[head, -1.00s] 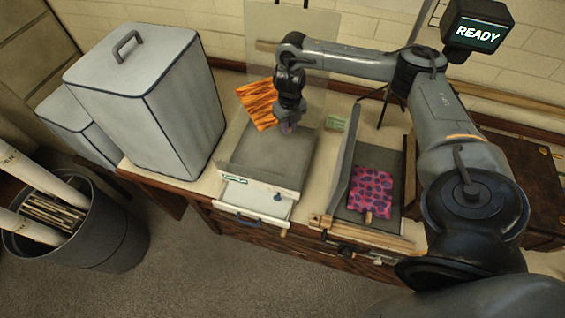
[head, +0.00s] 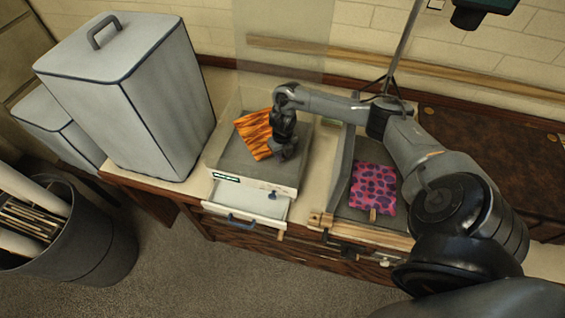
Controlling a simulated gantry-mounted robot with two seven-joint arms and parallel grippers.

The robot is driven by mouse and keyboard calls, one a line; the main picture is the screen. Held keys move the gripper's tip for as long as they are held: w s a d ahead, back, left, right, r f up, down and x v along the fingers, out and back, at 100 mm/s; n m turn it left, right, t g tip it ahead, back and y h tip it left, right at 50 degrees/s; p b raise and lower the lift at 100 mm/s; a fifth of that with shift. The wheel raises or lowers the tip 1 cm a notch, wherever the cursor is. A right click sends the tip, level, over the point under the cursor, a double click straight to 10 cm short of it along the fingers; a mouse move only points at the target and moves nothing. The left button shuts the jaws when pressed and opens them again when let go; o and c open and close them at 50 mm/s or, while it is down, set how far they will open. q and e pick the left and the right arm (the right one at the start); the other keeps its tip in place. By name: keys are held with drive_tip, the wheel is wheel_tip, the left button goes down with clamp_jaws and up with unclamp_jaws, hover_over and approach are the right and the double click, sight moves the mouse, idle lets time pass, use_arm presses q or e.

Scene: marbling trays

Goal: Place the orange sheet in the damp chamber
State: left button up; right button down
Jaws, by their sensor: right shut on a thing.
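The orange sheet (head: 253,134), with dark wavy streaks, is tilted at the left of my right gripper (head: 284,152). The right gripper is shut on the sheet's edge; its fingertips are hard to make out. Both are over a grey-topped unit (head: 232,160) with clear walls and an open white drawer (head: 240,206) at its front. This unit may be the damp chamber; I cannot read its label. I cannot tell whether the sheet touches the grey surface. My left gripper is out of view.
A pink sheet with purple spots (head: 373,188) lies in a dark tray to the right. A tall grey lidded bin (head: 130,95) stands at the left, close to the unit. A clear panel (head: 280,40) rises behind. A dark bucket (head: 95,235) holds rolls.

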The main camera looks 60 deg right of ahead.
sight(283, 160)
wheel_tip(283, 160, down, 4)
drive_tip(key=shift+f, duration=0.35)
drive_tip(key=c, duration=1)
unclamp_jaws()
